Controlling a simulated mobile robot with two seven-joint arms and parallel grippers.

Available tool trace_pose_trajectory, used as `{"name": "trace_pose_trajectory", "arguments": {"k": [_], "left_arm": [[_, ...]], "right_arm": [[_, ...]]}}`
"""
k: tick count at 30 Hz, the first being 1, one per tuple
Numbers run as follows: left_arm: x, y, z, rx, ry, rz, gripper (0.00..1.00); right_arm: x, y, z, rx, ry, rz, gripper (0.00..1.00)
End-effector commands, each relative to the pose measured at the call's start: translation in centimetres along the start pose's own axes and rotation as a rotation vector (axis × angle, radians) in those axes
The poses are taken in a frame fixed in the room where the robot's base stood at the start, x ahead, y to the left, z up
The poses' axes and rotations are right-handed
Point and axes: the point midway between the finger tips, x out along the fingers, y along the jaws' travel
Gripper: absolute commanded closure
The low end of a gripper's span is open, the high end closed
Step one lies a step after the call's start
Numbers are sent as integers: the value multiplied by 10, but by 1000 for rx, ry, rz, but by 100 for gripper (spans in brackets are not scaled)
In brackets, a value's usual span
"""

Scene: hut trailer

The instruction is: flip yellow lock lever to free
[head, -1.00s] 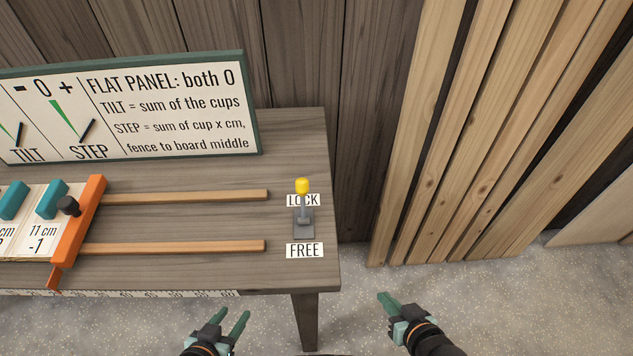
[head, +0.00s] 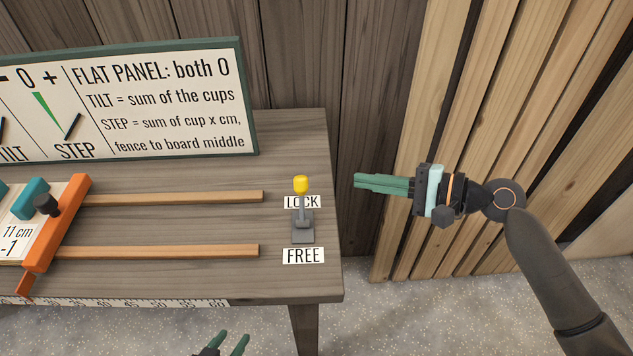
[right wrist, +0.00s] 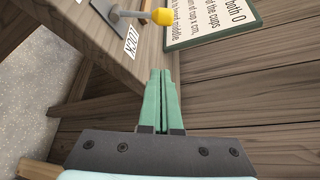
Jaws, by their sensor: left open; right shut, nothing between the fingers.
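The lock lever has a yellow knob (head: 301,185) on a grey stem and base (head: 302,232) near the table's right end. Its knob is up at the LOCK label (head: 302,202), away from the FREE label (head: 304,256). My right gripper (head: 357,181) is shut and empty, to the right of the knob and apart from it, its fingers pointing left. In the right wrist view the yellow knob (right wrist: 161,16) is at the top, beyond the shut fingertips (right wrist: 161,72). My left gripper (head: 231,340) is open and empty at the bottom edge, in front of the table.
Two wooden rails (head: 175,252) and an orange fence (head: 58,225) with a black knob lie left of the lever. A sign board (head: 150,100) stands at the table's back. Leaning planks (head: 480,120) stand behind my right arm. The tabletop around the lever is clear.

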Motion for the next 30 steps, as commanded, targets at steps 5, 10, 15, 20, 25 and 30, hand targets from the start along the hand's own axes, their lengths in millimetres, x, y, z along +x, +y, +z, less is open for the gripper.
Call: {"name": "trace_pose_trajectory", "arguments": {"k": [5,10,15,20,25,30], "left_arm": [[0,0,-1,0,1,1,50],[-1,0,-2,0,2,1,50],[-2,0,-4,0,5,0,50],[-3,0,-5,0,6,0,50],[-6,0,-8,0,5,-1,50],[-13,0,-15,0,3,-2,50]], "right_arm": [[0,0,0,-1,2,0,100],[9,0,0,-1,2,-2,100],[37,-1,0,-1,-1,-4,100],[72,-1,0,-1,0,-3,100],[102,-2,4,-4,1,-1,100],[91,-1,26,-5,4,1,100]]}}
